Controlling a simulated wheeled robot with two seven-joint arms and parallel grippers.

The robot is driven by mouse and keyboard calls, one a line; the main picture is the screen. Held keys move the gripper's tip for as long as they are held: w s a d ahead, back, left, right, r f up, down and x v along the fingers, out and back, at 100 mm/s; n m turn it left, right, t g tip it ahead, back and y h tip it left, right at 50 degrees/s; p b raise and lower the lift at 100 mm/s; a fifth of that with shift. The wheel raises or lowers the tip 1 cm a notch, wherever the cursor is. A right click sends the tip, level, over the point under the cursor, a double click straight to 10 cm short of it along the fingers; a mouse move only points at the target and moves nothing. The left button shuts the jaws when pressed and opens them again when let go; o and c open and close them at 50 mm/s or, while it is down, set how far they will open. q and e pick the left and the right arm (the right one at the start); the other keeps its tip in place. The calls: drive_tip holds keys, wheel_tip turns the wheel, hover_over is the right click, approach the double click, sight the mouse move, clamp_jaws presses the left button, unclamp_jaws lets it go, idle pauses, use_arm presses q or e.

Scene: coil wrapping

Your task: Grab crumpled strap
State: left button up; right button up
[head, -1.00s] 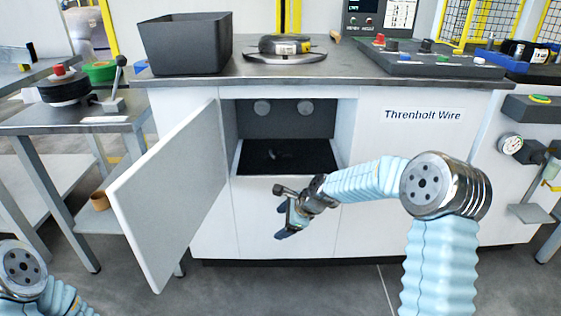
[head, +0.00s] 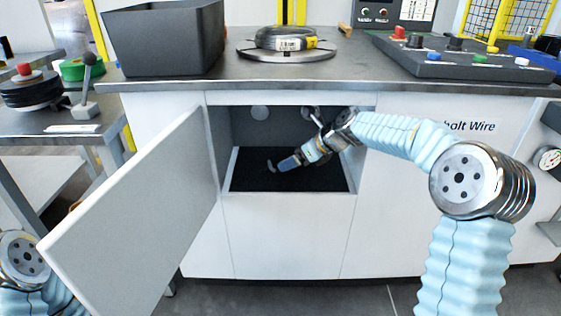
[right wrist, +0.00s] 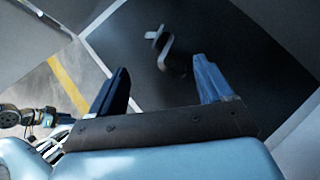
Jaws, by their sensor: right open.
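The crumpled strap (head: 271,165) is a small grey bent piece on the dark floor of the open cabinet compartment (head: 245,183). In the right wrist view the strap (right wrist: 160,46) lies ahead of the fingertips, a little beyond the gap between them. My right gripper (head: 283,164) reaches into the compartment from the right, close to the strap. Its fingers (right wrist: 162,80) are apart with nothing between them. Part of my left arm shows at the lower left of the head view, without its gripper. What seems to be my left gripper (right wrist: 45,118) is small at the left edge of the wrist view.
The cabinet door (head: 135,215) stands open on the left. The compartment's side walls and the worktop (head: 235,75) above bound the opening. A dark bin (head: 165,40), a coil (head: 286,38) and a control panel (head: 450,55) are on the worktop.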

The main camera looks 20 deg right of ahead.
drive_tip(key=shift+w+a+f, duration=0.15)
drive_tip(key=shift+w+f, duration=0.2)
drive_tip(key=shift+w, duration=0.2)
drive_tip(key=b+x, duration=0.1)
drive_tip(key=x, duration=0.5)
drive_tip(key=shift+w+a+f, duration=0.15)
drive_tip(key=shift+c, duration=0.4)
drive_tip(key=c, duration=1.2)
